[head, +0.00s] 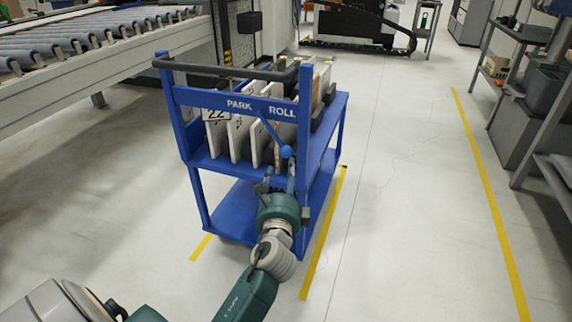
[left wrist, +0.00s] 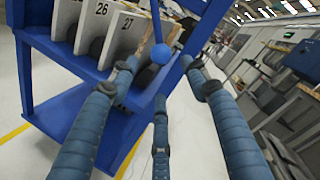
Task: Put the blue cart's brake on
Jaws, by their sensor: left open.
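The blue cart (head: 228,217) stands on the floor ahead of me, with the words PARK and ROLL on its top front rail (head: 262,106). A blue brake lever ends in a round blue knob (head: 286,151), hanging down and slanted to the right, on the ROLL side. The knob also shows in the left wrist view (left wrist: 161,54). My left gripper (head: 278,182) is open just below the knob in the head view. In the left wrist view its fingers (left wrist: 162,75) spread around the knob's line of sight; contact cannot be told. My right gripper is out of view.
White numbered panels (head: 236,135) stand in the cart's upper shelf. A black handle bar (head: 225,69) crosses the cart's top. A roller conveyor (head: 90,35) is at the left. Yellow floor lines (head: 323,235) flank the cart. Shelving (head: 530,110) stands at the right, with clear floor between.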

